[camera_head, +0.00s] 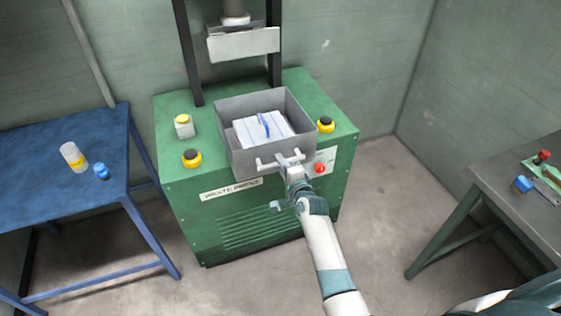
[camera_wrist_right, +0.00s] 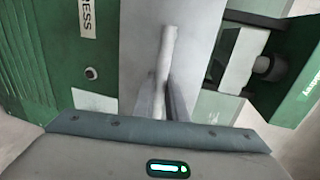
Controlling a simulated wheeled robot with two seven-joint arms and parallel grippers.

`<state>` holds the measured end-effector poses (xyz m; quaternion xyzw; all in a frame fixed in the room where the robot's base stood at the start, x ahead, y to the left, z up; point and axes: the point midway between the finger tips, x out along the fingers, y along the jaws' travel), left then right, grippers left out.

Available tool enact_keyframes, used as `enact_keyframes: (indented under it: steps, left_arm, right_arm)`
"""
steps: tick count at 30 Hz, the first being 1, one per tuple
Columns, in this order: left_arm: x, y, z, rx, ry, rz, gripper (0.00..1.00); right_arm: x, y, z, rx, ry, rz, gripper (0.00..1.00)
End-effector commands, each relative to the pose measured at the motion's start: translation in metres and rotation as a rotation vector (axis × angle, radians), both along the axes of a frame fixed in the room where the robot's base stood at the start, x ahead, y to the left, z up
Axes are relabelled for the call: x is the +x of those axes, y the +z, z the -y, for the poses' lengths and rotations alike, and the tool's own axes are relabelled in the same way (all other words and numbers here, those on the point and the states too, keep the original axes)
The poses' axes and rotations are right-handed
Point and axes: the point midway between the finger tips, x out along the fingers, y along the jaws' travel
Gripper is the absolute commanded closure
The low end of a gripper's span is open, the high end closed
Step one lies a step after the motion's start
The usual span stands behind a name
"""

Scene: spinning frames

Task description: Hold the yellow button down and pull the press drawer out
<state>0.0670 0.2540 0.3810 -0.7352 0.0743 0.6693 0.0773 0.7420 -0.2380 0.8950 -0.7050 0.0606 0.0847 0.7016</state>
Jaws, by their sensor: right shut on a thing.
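The grey press drawer (camera_head: 235,120) sits in the top of the green press and overlaps its front edge. It is open at the top and holds a stack of white paper with a blue item on it. A pale bar handle (camera_head: 268,164) is on its front; it also shows in the right wrist view (camera_wrist_right: 168,50). My right gripper (camera_head: 296,176) is shut on this handle. Yellow buttons stand on the press top: one at the front left (camera_head: 192,157), one right of the drawer (camera_head: 325,123). Nothing is seen touching either. My left gripper is out of view.
A yellow-topped white box (camera_head: 183,125) stands on the press. A red knob (camera_head: 320,168) is on its front, close to my right gripper. The press head (camera_head: 243,43) hangs above the drawer. A blue table (camera_head: 50,150) stands left, a grey bench (camera_head: 510,180) right.

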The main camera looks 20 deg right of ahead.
Motion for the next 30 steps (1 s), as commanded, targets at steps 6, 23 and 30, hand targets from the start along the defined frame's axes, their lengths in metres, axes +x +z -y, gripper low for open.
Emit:
enact_keyframes:
  steps: [6,23,30]
  left_arm:
    - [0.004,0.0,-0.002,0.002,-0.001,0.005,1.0]
    - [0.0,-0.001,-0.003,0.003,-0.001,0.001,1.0]
    - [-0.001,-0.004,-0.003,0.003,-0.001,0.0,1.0]
  right_arm:
    - [0.0,0.0,0.0,0.0,0.0,0.0,1.0]
    - [-0.003,0.001,0.0,0.0,0.0,0.001,0.69]
    - [-0.022,0.003,0.001,0.0,0.0,0.001,0.69]
